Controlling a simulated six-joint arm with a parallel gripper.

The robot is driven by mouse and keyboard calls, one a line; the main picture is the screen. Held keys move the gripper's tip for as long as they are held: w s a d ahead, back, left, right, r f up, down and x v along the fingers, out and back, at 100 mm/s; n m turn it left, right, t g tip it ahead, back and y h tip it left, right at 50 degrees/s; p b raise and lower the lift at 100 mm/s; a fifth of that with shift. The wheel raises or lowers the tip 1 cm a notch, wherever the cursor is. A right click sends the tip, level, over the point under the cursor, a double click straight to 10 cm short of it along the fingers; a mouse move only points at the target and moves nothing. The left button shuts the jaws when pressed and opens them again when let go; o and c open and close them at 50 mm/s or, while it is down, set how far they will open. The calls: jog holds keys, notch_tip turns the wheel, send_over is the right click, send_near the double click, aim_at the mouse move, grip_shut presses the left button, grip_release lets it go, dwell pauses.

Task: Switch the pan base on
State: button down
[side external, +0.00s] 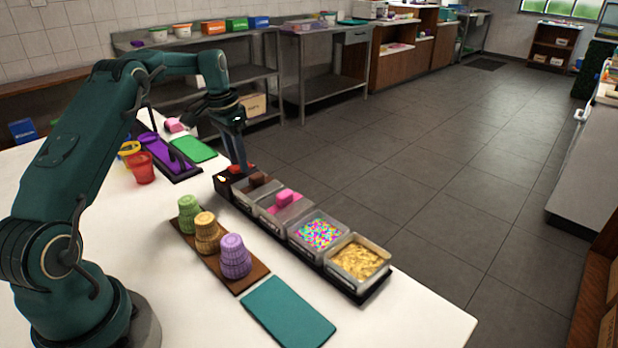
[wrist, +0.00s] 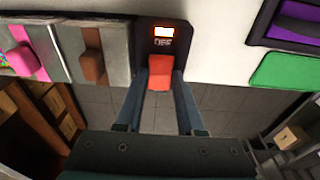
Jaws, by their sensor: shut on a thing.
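The pan base (side external: 226,183) is a dark box at the far end of the black topping rack. In the wrist view the base (wrist: 146,22) shows a small lit display (wrist: 163,32), with lettering under it that looks like "OFF". A red switch (wrist: 160,72) sticks out from its edge; its red top (side external: 246,168) also shows in the side view. My gripper (wrist: 160,82) points down at the base, its two fingers on either side of the red switch and shut on it.
Topping bins (side external: 322,234) line the rack, with pink and brown blocks in the bins nearest the base. Several ribbed cups stand on a brown board (side external: 250,280). Purple (side external: 170,152) and green (side external: 194,149) mats and coloured cups lie left of my gripper.

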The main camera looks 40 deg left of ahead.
jog(key=shift+w+d+g, duration=0.1)
jog(key=shift+d+g, duration=0.05)
jog(key=shift+g, duration=0.15)
dwell(0.4)
jog(key=c, duration=0.8)
grip_release()
jog(key=shift+s+t, duration=0.25)
jog(key=shift+t, duration=0.55)
jog(key=shift+s+t, duration=0.25)
jog(key=shift+t, duration=0.55)
